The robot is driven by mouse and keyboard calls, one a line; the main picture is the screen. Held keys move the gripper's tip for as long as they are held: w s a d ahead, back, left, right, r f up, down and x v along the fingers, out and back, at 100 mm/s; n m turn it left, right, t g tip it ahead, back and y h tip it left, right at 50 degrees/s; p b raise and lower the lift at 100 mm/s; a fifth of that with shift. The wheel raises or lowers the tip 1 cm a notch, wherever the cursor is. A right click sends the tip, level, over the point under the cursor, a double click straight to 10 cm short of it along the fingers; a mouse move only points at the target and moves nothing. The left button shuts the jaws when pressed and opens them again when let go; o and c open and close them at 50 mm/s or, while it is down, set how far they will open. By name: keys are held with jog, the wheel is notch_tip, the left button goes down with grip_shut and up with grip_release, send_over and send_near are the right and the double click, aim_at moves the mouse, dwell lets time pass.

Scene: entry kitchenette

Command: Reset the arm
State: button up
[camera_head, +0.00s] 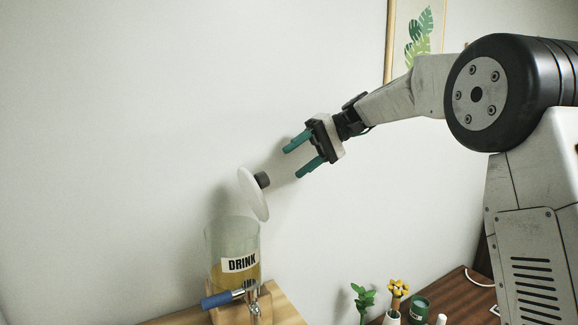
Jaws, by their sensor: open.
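My gripper (292,163) is at the end of my arm, which reaches in from the right. Its two teal fingers are spread, with nothing between them, and point left and down. A white round lid with a dark knob (252,193) is tilted steeply just below and left of the fingertips, apart from them. The lid's lower edge is close to the rim of a clear drink dispenser (231,247); I cannot tell whether they touch. The dispenser is labelled "DRINK", holds yellow liquid and has no lid seated on its top.
The dispenser is on a wooden stand (285,308), with a blue-handled tap (222,299) in front. At lower right, a dark wooden table (458,290) bears small plants (397,292) and a green cup (419,309). A framed leaf picture (416,30) hangs behind my arm. The wall left of my gripper is bare.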

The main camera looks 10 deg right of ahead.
dwell(0.3)
jog(key=s+d+f+m+t+h, duration=0.1)
jog(key=s+d+f+m+h, duration=0.25)
jog(key=f, duration=0.45)
jog(key=s+d+f+t+h, duration=0.1)
jog(key=s+d, duration=0.3)
jog(key=s, duration=0.7)
jog(key=s+d+f+t+h, duration=0.2)
jog(key=s+d+f+h, duration=0.1)
jog(key=s, duration=0.9)
jog(key=s+d+f+t+h, duration=0.2)
jog(key=s+d+f+h, duration=0.1)
jog(key=s, duration=0.8)
jog(key=shift+s+d+f+m+h, duration=0.3)
jog(key=shift+d+m+h, duration=0.15)
jog(key=shift+d, duration=0.4)
